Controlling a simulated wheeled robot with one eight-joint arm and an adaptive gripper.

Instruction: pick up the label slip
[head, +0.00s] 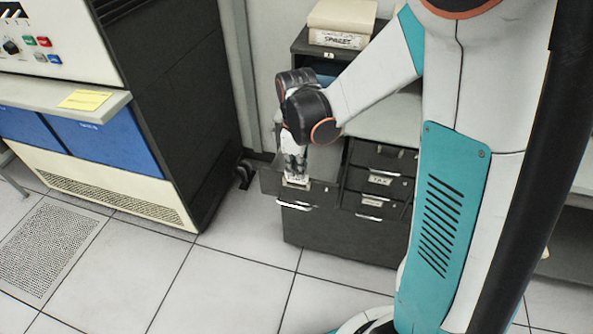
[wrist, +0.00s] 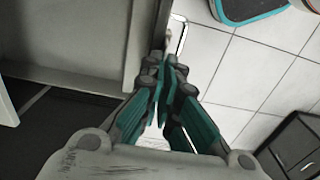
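My gripper (head: 295,172) points down at the front of the open drawer (head: 270,184) of the dark cabinet. A small pale label slip (head: 297,182) shows on the drawer front, right at the fingertips in the head view. In the wrist view, my gripper (wrist: 166,72) has its teal-padded fingers drawn together at the tips, beside the upper edge of the drawer front. A small tan piece (wrist: 168,40) shows just beyond the tips, and I cannot tell if it is the slip. I see no slip between the fingers; the contact there is hidden.
The drawer handle (head: 294,205) sits below the slip. More labelled drawers (head: 380,181) are to the right, and a box marked spares (head: 340,28) stands on the back unit. A yellow paper (head: 84,99) lies on the console ledge at left. The tiled floor before the cabinet is clear.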

